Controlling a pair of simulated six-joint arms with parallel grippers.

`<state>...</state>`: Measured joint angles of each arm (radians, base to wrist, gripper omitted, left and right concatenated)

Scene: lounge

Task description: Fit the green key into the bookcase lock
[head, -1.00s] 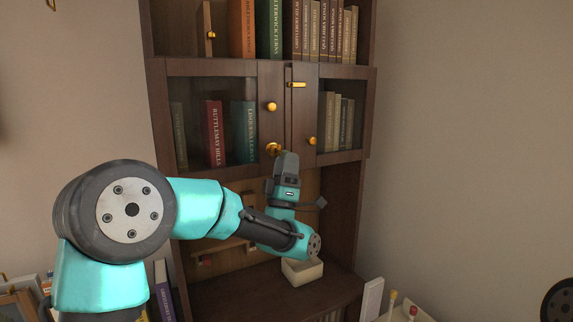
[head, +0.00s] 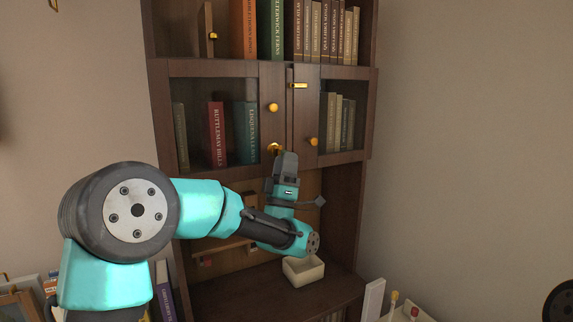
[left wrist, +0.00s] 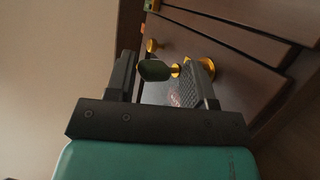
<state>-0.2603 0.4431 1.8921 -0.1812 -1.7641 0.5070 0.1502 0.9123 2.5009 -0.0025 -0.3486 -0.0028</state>
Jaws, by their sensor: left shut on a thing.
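The green key (left wrist: 154,70) shows a dark green bow between the fingers of my left gripper (left wrist: 163,78) in the left wrist view. A gold part of the key points right, toward the gold bookcase lock (left wrist: 207,66). My right gripper is not in view.
The bookcase (head: 365,120) has a gold knob (head: 272,107) and a second knob (head: 313,141) on its doors, and a gold latch (head: 299,86) above. A cream open box (head: 303,271) stands on the lower shelf below my gripper. Books fill the shelves.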

